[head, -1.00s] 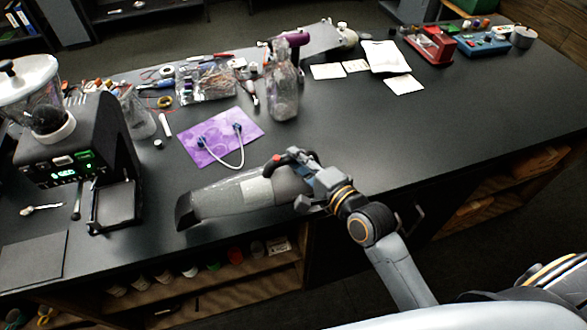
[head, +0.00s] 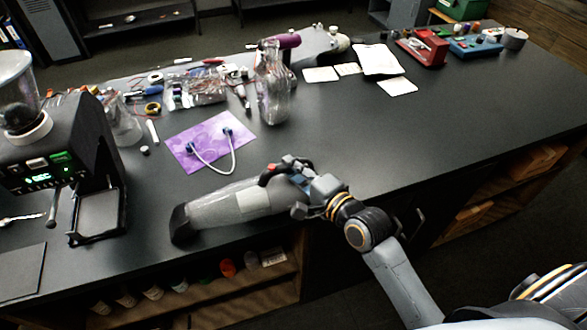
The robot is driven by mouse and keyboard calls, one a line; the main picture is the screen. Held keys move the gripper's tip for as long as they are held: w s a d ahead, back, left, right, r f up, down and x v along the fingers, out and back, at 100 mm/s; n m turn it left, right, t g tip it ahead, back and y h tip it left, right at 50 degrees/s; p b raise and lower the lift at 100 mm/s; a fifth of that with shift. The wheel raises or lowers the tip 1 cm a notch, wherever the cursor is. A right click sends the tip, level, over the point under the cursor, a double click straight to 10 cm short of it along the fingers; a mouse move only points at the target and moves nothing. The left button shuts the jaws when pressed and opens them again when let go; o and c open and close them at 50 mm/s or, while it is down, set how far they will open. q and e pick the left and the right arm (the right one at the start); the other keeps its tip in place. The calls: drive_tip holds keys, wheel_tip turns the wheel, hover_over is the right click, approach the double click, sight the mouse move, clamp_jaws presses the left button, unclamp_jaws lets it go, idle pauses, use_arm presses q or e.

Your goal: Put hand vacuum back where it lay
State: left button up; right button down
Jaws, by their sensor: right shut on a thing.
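The hand vacuum (head: 225,206) is grey with a clear body, a dark nozzle at its left end and a red-tipped part near its handle. It is along the front edge of the black counter, nozzle to the left. My right gripper (head: 300,190) is shut on its handle end at the right. The fingers partly hide the handle. I cannot tell whether the vacuum's underside touches the counter. My left gripper is not in view.
A purple sheet with a white tube (head: 205,135) lies behind the vacuum. A clear bottle (head: 272,90) and loose tools are farther back.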

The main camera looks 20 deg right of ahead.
drive_tip(key=shift+r, duration=0.15)
drive_tip(key=c, duration=1.4)
unclamp_jaws()
drive_tip(key=shift+f, duration=0.25)
drive_tip(key=shift+o, duration=1.2)
drive_tip(key=shift+s, duration=0.1)
drive_tip(key=shift+r, duration=0.1)
drive_tip(key=b+v, duration=0.2)
drive_tip(key=v, duration=1)
drive_tip(key=shift+b, duration=0.4)
